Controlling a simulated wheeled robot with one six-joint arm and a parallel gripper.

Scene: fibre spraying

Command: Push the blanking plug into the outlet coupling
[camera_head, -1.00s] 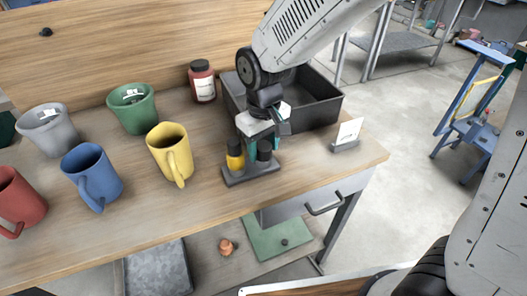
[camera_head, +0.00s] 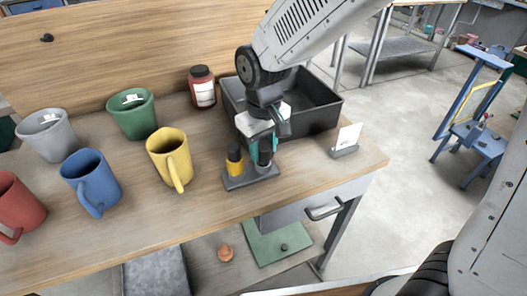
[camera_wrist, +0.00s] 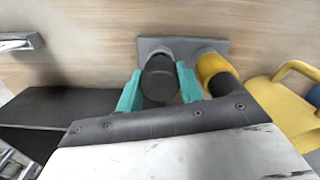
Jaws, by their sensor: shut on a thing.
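A grey base plate (camera_head: 237,184) lies on the wooden table, with two upright parts on it. One is a yellow part (camera_head: 235,168) with a black top, which also shows in the wrist view (camera_wrist: 210,67). Beside it is a dark cylinder (camera_wrist: 160,80), which looks like the blanking plug; in the head view the fingers mostly cover it. My gripper (camera_head: 264,153) points down with its teal fingertips on either side of the dark cylinder, shut on it. What is under the cylinder is hidden, so I cannot tell which part is the outlet coupling or how deep the plug sits.
A yellow mug (camera_head: 168,150) stands left of the base plate, with blue (camera_head: 88,175), green (camera_head: 130,118), grey (camera_head: 45,138) and red mugs beyond. A black tray (camera_head: 318,117) and a red jar (camera_head: 202,92) are behind. A card holder (camera_head: 344,152) stands near the right edge.

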